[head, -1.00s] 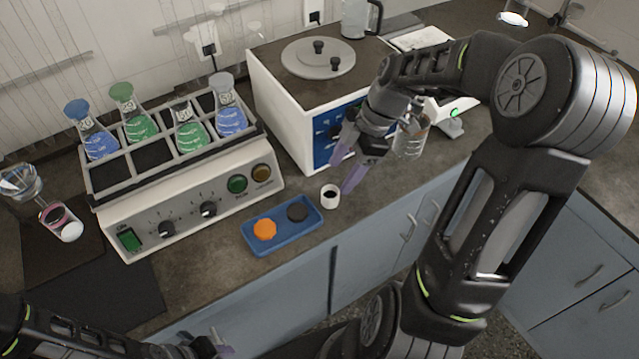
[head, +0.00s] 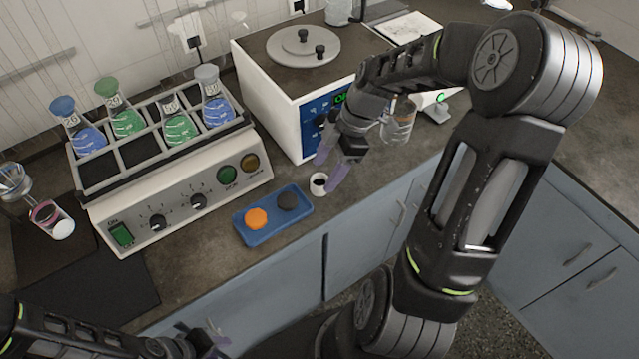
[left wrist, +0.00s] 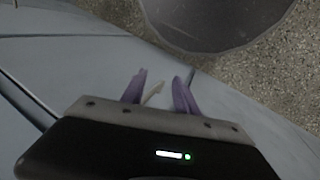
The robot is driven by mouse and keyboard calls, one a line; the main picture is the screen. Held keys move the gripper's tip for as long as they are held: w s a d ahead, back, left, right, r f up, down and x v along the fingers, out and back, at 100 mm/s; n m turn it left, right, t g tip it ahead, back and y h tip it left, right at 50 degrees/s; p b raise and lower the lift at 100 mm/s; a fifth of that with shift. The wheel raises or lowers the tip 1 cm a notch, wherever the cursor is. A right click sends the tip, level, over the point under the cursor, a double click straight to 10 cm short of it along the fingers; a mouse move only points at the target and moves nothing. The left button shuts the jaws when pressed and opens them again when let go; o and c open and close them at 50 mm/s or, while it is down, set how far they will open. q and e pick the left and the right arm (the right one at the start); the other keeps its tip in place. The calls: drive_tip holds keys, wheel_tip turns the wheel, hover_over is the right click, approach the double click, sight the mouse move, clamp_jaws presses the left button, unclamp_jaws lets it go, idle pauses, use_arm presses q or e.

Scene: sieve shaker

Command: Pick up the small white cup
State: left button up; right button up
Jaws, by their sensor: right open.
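The small white cup (head: 317,189) stands upright on the dark counter, just right of the blue tray, with a dark inside. My right gripper (head: 330,166) is open and empty. Its purple fingers point down just above and beside the cup, one finger close to its right side. I cannot tell if that finger touches it. My left gripper (head: 208,346) is low at the front, away from the cup. In the left wrist view the left gripper (left wrist: 158,88) has its purple fingers apart with nothing held between them.
The blue tray (head: 246,238) holds an orange piece (head: 256,218) and a dark piece (head: 287,201). A white box-shaped machine (head: 270,100) stands behind the cup. A glass beaker (head: 397,125) stands behind the right gripper. A rack with several flasks (head: 150,200) is at left.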

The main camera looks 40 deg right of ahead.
sight(320, 181)
drive_tip(key=x, duration=0.4)
drive_tip(key=shift+a+f+p, duration=0.15)
drive_tip(key=shift+f+p, duration=0.05)
drive_tip(key=shift+p, duration=0.15)
drive_tip(key=shift+c, duration=0.5)
clamp_jaws()
